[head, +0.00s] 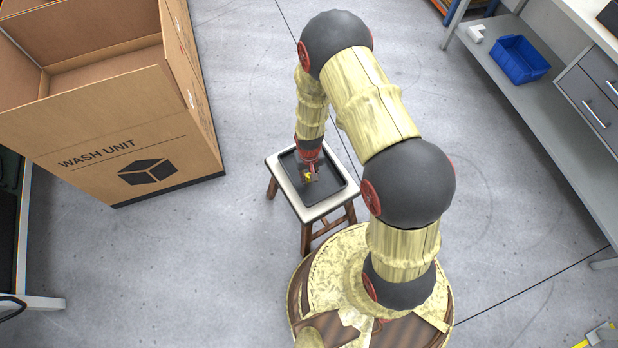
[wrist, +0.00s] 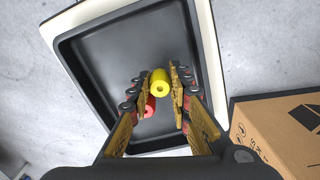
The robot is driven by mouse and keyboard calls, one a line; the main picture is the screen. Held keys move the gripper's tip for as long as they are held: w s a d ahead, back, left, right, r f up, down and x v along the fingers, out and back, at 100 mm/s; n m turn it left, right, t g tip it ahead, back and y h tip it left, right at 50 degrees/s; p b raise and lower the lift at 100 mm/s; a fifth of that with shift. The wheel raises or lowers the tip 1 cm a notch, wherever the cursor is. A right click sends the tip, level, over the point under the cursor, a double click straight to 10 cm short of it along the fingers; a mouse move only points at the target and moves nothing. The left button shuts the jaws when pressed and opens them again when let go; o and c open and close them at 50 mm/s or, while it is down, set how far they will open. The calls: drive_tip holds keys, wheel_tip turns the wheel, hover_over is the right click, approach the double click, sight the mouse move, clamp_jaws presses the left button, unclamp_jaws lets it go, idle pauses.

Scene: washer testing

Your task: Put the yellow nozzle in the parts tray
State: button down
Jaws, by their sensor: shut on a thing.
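The yellow nozzle (wrist: 160,82) is a small cylinder with a hole in its end. It sits between the fingertips of my gripper (wrist: 161,84), which is shut on it. In the head view the yellow nozzle (head: 308,176) shows as a small spot at the end of my arm. The parts tray (wrist: 100,75) is black with a raised rim and lies directly below my gripper. In the head view the tray (head: 328,190) rests on a stool. Whether the nozzle touches the tray floor I cannot tell.
A red cylinder (wrist: 150,106) lies in the tray close to the nozzle, partly behind a finger. The stool (head: 312,212) has a white top. A large cardboard box (head: 150,150) stands to the left. A shelf with a blue bin (head: 520,60) is at the upper right.

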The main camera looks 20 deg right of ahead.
drive_tip(key=shift+f, duration=0.25)
drive_tip(key=shift+f, duration=0.15)
drive_tip(key=c, duration=1.8)
unclamp_jaws()
drive_tip(key=shift+o, duration=0.8)
